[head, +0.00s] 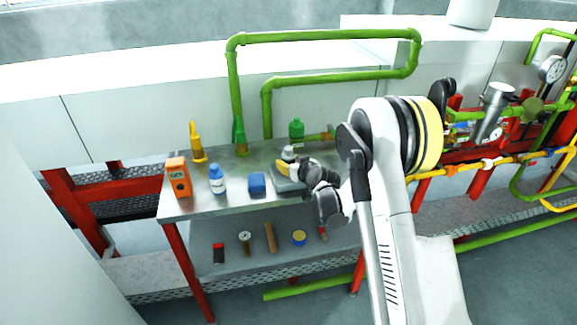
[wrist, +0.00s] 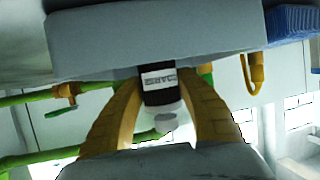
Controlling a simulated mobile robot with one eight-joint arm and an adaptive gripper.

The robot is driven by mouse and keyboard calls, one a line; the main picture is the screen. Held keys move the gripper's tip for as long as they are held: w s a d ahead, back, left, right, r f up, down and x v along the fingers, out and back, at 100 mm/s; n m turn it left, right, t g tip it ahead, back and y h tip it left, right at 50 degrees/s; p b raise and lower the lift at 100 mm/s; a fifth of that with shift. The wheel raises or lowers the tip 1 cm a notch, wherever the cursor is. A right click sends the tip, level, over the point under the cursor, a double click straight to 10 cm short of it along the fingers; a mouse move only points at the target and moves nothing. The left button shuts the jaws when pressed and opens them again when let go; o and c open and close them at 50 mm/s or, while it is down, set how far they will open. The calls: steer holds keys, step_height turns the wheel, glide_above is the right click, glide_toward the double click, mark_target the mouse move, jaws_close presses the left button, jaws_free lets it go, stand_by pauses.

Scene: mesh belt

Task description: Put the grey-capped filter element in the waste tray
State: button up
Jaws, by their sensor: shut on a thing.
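My gripper (head: 284,167) has yellow fingers and is shut on the grey-capped filter element (head: 289,152). In the wrist view the element (wrist: 160,80) is a dark cylinder with a white printed label and a light grey cap, between the two fingers of my gripper (wrist: 160,88). A grey tray (head: 283,184), which looks like the waste tray, lies on the bench below and around the fingers, partly hidden by my arm. In the wrist view a grey box-like side of the tray (wrist: 100,38) fills the top. I cannot tell whether the element touches the tray.
Green pipes (head: 330,77) rise behind. A lower shelf holds several small items.

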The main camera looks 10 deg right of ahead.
steer(key=shift+f, duration=0.2)
steer(key=o, duration=1.2)
steer(key=shift+r, duration=0.1)
